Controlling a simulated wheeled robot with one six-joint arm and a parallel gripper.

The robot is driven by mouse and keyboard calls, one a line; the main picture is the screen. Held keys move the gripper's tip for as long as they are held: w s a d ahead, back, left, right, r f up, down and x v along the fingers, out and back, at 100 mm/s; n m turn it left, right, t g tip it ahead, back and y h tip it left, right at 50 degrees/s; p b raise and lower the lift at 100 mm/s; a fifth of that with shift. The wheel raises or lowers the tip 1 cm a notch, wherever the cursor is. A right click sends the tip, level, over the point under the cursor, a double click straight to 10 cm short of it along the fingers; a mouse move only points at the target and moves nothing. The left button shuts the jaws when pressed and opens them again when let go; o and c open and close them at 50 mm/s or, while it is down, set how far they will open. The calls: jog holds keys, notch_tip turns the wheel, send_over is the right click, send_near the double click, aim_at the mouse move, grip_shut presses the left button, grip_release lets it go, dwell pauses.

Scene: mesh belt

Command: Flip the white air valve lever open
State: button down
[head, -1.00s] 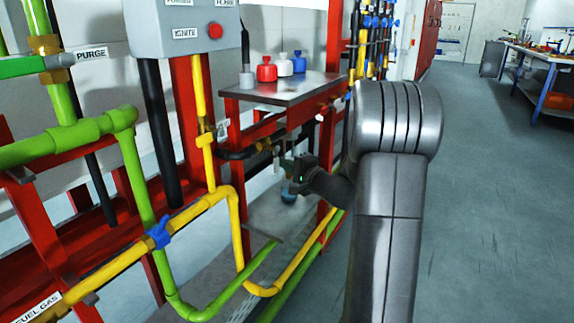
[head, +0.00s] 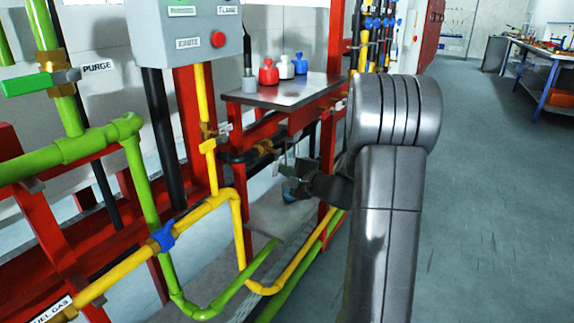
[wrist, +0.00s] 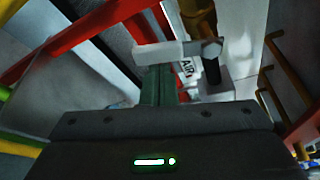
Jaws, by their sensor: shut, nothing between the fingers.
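In the wrist view, the white lever (wrist: 165,54) lies crosswise just beyond my gripper's fingertips, with a rounded grey end at its right. An AIR label (wrist: 187,68) shows just below and behind it. My gripper (wrist: 160,75) is shut and empty, its green fingers pointing at the lever. The fingertips overlap the lever's lower edge in this view; I cannot tell whether they touch. In the head view, my gripper (head: 284,178) is below the small metal-topped shelf, and the white lever cannot be made out clearly there.
The shelf (head: 290,92) with small bottles stands above my gripper on a red frame. Yellow pipes (head: 238,230), green pipes (head: 150,190) and a blue valve handle (head: 162,236) are to the left. Open floor (head: 480,200) lies to the right.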

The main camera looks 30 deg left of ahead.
jog(key=s+m+p, duration=0.1)
jog(key=p, duration=0.1)
jog(key=r+m+g+p, duration=0.1)
jog(key=m+p, duration=0.1)
jog(key=shift+s+a+h, duration=0.1)
jog(key=shift+s+h, duration=0.2)
jog(key=shift+s, duration=0.1)
jog(key=m+p, duration=0.1)
jog(key=p, duration=0.1)
jog(key=s+m+g+p, duration=0.1)
jog(key=p, duration=0.1)
jog(key=shift+r, duration=0.35)
jog(key=m+g+p, duration=0.1)
jog(key=p, duration=0.1)
jog(key=s+r+m+g+p, duration=0.1)
jog(key=m+p, duration=0.1)
jog(key=p, duration=0.1)
jog(key=s+m+g+p, duration=0.1)
jog(key=p, duration=0.2)
jog(key=shift+a+r+m, duration=0.15)
jog(key=shift+r+m, duration=0.25)
jog(key=shift+s+r+p, duration=0.1)
jog(key=shift+p, duration=0.25)
jog(key=shift+r, duration=0.1)
jog(key=b, duration=0.2)
send_near(274, 169)
jog(key=s+d, duration=0.2)
jog(key=shift+s+f, duration=0.35)
jog(key=shift+f, duration=0.05)
